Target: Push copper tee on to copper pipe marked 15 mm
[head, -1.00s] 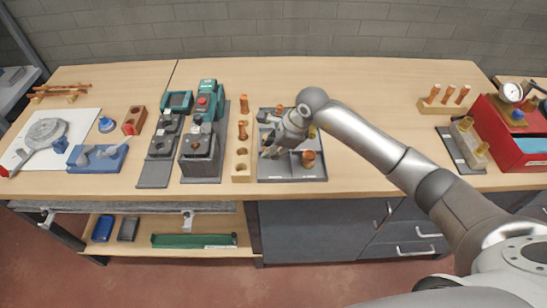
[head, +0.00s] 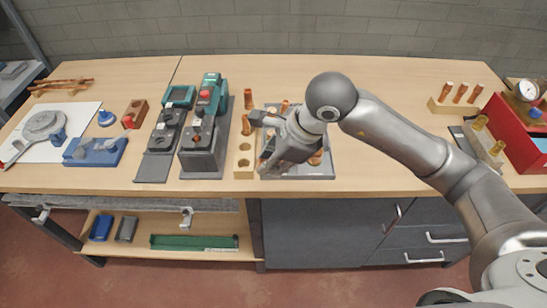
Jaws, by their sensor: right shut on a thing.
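My right gripper (head: 266,164) reaches down over the front left of a grey divided tray (head: 326,176) on the bench. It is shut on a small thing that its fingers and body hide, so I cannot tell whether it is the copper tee. Copper fittings (head: 284,106) show at the back of the tray, and another one (head: 316,158) is partly hidden beside the gripper. Upright copper pieces (head: 247,125) stand in a wooden block left of the tray. I cannot read any 15 mm mark. My left gripper is out of view.
A grey stand with a teal machine (head: 210,95) is left of the block. Further left are a blue fixture (head: 95,151) and a white sheet (head: 85,117). At the right are a wooden rack (head: 456,106) with upright copper pieces and a red case (head: 512,140). The bench between is clear.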

